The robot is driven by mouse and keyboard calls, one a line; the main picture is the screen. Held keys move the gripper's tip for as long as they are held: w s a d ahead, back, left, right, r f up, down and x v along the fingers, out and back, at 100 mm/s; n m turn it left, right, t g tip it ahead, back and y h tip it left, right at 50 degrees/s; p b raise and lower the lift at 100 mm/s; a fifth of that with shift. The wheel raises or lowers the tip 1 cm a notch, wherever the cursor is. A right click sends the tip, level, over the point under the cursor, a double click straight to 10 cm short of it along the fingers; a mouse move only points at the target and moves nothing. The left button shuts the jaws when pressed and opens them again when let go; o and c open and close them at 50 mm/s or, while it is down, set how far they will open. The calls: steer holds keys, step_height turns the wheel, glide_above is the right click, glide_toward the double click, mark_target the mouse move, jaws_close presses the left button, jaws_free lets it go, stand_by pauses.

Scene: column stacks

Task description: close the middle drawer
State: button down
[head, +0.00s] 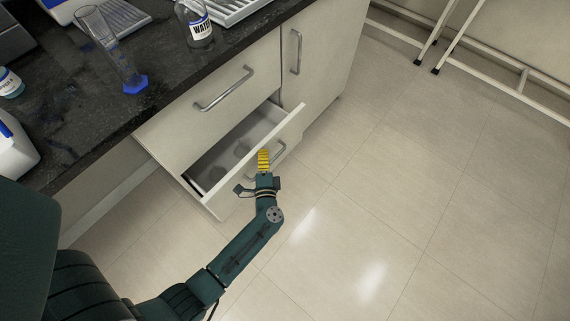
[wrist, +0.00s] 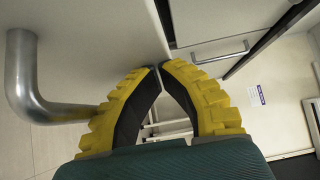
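The open drawer (head: 289,128) sits below a closed drawer front in the pale cabinet and is pulled well out. Its inside is grey, with a few round shapes too unclear to name. Its metal handle (head: 281,150) is on the outer face; a large curved metal handle (wrist: 24,75) shows at the left of the wrist view. My gripper (head: 263,153) is at the drawer's front panel, close to the handle. In the wrist view, the yellow fingers (wrist: 160,67) meet at their tips near the panel edge, with nothing seen between them. Whether they touch the panel is unclear.
The closed upper drawer (head: 225,91) and a cabinet door (head: 312,58) stand beside the opening. The tiled floor (head: 400,200) to the right is clear; a white metal frame (head: 480,65) stands beyond.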

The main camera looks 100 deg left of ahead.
mark_target(247, 164)
steer(key=s+a+b, duration=0.2)
steer(key=s+a, duration=0.5)
steer(key=s, duration=0.2)
steer(key=shift+s, duration=0.4)
steer(key=shift+d, duration=0.1)
steer(key=w+d, duration=0.1)
steer(key=d, duration=0.3)
steer(key=w+d+p, duration=0.1)
steer(key=w+d, duration=0.1)
steer(key=d, duration=0.2)
steer(key=w+d+p, duration=0.1)
steer(key=w+d, duration=0.1)
steer(key=d, duration=0.2)
steer(key=shift+d, duration=0.1)
